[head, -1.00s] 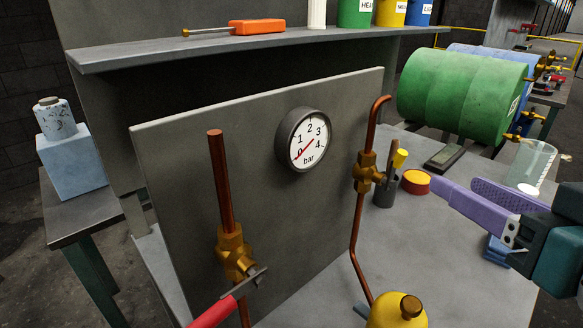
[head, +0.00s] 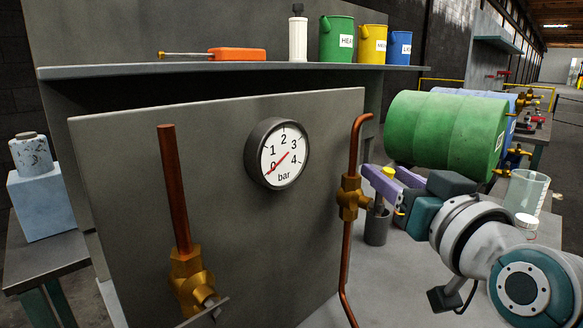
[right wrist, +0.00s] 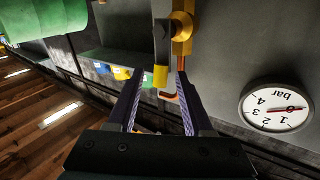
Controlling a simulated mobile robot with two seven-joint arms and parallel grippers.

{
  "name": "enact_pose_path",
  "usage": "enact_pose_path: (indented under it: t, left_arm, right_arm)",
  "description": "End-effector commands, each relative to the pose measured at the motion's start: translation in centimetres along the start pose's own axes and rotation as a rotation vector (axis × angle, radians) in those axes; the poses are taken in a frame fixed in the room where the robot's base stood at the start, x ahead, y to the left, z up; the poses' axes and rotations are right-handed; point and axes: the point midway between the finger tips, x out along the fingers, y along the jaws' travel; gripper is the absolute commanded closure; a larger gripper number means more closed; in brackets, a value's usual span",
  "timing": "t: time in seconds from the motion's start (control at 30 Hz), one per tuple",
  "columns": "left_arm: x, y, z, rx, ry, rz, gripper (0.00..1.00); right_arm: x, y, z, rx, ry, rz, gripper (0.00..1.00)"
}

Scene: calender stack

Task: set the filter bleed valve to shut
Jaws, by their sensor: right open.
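Two brass valves sit on copper pipes in front of a grey panel, and no label shows which is the filter bleed valve. The right valve (head: 351,197) also shows in the right wrist view (right wrist: 182,28), with a grey lever ending in a yellow grip (right wrist: 161,76). My right gripper (head: 388,172) is open beside this valve. In the right wrist view its fingers (right wrist: 160,82) stand on either side of the yellow grip, with gaps visible. The left valve (head: 188,280) has a lever, mostly cut off by the frame's lower edge. My left gripper is not in view.
A pressure gauge (head: 277,154) on the panel has its needle near 0. A grey cup (head: 377,226) stands just below my right gripper. A clear beaker (head: 527,193) and a green drum (head: 445,133) are at the right. A shelf (head: 230,69) runs above the panel.

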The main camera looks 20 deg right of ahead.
Motion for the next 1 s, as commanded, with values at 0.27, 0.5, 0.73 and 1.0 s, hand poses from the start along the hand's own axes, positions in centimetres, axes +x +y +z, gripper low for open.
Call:
enact_pose_path:
  t: [0.27,0.5,0.73,1.0]
  left_arm:
    - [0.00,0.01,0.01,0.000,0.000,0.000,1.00]
    - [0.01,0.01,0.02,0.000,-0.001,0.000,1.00]
    - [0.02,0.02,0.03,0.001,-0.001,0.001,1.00]
    - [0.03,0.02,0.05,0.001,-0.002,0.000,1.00]
  right_arm:
    - [1.13,0.02,0.00,0.000,-0.001,0.001,0.49]
    - [1.10,0.02,0.01,-0.001,-0.001,0.000,0.58]
    - [1.09,0.01,0.01,0.000,-0.001,0.000,0.84]
    - [1.09,0.02,0.02,0.000,-0.001,0.000,1.00]
